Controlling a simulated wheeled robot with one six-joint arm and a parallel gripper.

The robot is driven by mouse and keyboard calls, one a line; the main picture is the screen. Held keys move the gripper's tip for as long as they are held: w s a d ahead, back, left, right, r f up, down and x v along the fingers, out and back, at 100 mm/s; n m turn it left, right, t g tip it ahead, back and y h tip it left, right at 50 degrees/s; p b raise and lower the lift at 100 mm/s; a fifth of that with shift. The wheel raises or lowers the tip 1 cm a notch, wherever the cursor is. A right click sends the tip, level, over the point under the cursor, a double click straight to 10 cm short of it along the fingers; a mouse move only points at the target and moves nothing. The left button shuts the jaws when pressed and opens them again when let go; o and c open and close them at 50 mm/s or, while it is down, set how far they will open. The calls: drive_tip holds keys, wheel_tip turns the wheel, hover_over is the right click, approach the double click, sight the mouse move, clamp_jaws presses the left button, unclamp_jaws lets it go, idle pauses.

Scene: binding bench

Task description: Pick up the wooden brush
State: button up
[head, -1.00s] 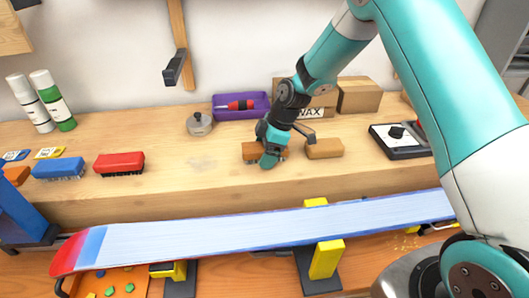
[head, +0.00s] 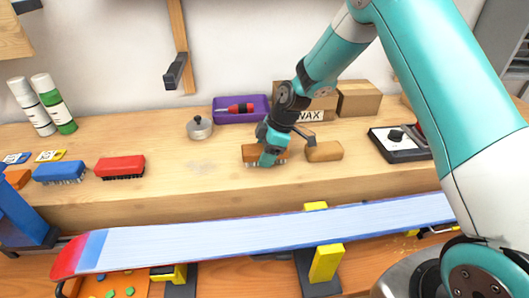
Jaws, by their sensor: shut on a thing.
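The wooden brush (head: 251,152) is a brown block with short bristles on its underside, on the wooden bench in the middle of the head view. My gripper (head: 269,159) reaches down over it from above and is shut on it. A teal finger hides part of the brush's front face. The brush is at or just above the bench top; I cannot tell whether it touches.
A plain brown block (head: 323,151) lies close on the right. A red brush (head: 119,166) and a blue brush (head: 59,171) stand at left. Behind are a metal lidded pot (head: 200,128) and a purple tray (head: 225,116). A ski (head: 250,233) spans the front.

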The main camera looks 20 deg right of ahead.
wheel_tip(320, 180, up, 20)
drive_tip(key=b, duration=0.2)
drive_tip(key=o, duration=0.4)
drive_tip(key=shift+c, duration=1.3)
